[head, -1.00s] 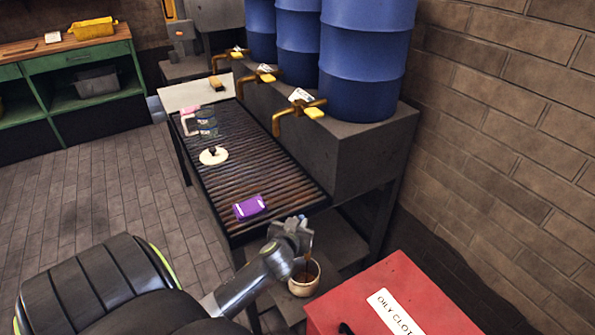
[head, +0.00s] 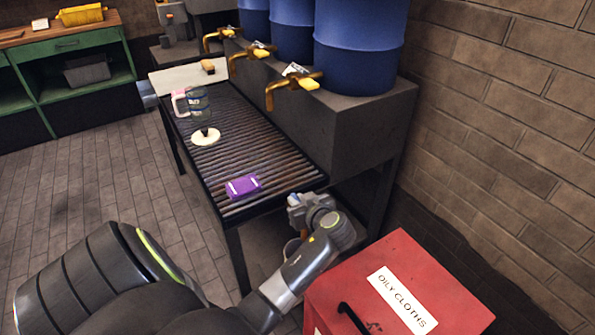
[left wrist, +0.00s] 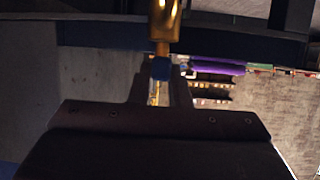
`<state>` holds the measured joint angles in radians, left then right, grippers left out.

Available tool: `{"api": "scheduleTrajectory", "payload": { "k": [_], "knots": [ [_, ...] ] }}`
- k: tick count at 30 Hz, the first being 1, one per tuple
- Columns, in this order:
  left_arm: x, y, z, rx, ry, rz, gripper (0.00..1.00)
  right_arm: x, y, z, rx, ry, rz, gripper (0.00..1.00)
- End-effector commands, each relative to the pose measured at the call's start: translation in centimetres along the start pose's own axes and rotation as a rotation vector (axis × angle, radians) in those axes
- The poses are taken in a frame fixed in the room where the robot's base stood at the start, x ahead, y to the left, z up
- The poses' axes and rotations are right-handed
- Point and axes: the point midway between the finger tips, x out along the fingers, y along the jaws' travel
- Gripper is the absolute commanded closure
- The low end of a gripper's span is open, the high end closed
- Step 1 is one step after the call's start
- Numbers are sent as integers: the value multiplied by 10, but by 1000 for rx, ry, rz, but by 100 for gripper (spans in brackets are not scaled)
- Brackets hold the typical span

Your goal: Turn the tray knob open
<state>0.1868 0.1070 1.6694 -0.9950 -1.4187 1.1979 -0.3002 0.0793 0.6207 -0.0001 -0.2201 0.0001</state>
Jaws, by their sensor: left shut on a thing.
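The slatted drip tray (head: 270,160) stands on a dark frame below the barrels. My left gripper (head: 298,214) is at the tray's near right corner, just below its rim. In the left wrist view a small blue knob (left wrist: 161,69) on a brass fitting (left wrist: 165,22) lies between the fingertips of my left gripper (left wrist: 160,85), which is shut on it. In the head view the gripper and wrist hide the knob. Which way the knob is turned cannot be told. My right gripper is not in view.
A pale pot (head: 291,247) stands below the gripper, mostly hidden. A red oily-cloths bin (head: 345,285) is close on the right. A purple box (head: 243,186), a white disc (head: 205,137) and a jar (head: 197,105) are on the tray. Blue barrels (head: 360,50) with brass taps stand behind.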

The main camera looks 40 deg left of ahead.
Motion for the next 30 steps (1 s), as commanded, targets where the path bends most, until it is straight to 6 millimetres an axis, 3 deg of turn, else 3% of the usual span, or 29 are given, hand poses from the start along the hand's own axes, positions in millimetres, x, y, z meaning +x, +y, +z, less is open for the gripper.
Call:
{"api": "scheduleTrajectory", "payload": {
  "k": [19, 20, 24, 30],
  "knots": [
    [0, 0, 1, -17, -4, -44, 100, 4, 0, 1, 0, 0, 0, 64],
    [0, 0, 1, -17, -4, -44, 80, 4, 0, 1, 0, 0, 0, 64],
    [0, 0, 1, -17, -3, -44, 62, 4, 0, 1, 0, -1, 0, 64],
    [0, 1, 0, -17, -2, -43, 62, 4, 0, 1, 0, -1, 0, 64]
  ]
}}
